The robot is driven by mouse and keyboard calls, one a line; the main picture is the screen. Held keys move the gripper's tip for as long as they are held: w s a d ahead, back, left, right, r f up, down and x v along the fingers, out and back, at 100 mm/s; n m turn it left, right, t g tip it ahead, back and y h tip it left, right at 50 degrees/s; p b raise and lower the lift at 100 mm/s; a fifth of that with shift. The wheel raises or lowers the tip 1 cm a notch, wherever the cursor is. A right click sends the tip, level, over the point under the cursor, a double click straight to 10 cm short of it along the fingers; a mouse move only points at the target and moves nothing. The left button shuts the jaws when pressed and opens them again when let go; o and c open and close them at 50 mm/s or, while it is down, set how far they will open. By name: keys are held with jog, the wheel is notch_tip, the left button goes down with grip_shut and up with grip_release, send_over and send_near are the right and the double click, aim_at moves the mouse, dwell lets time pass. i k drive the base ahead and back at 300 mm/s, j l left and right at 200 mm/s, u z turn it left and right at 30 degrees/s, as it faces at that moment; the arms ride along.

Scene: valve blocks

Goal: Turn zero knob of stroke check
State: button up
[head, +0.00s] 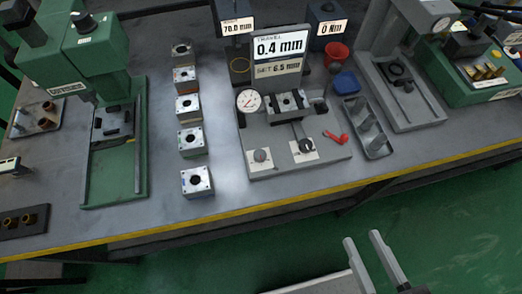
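The stroke check fixture (268,133) stands on the bench right of centre, a grey base with a valve block (288,101) seated on it. Its display (280,46) reads TRAVEL 0.4 mm and SET 6.5 mm. A white dial gauge (248,100) is at its left side. Two small knobs on pale plates sit at its front, a left knob (261,155) and a right knob (304,146). Their labels are too small to read. My gripper (362,237) is open and empty, low in the view, in front of the bench edge and apart from the fixture.
A red lever (336,137) lies right of the knobs. A grey tray (368,128) with cylindrical parts is farther right. Several valve blocks (191,139) form a column left of the fixture. A green press (110,120) stands at left. The bench's front edge (200,226) is yellow.

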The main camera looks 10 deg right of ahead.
aim_at(260, 156)
jog(key=k+l, duration=0.35)
jog(key=k, duration=0.15)
jog(key=k+l, duration=0.4)
jog(key=k+u, duration=0.05)
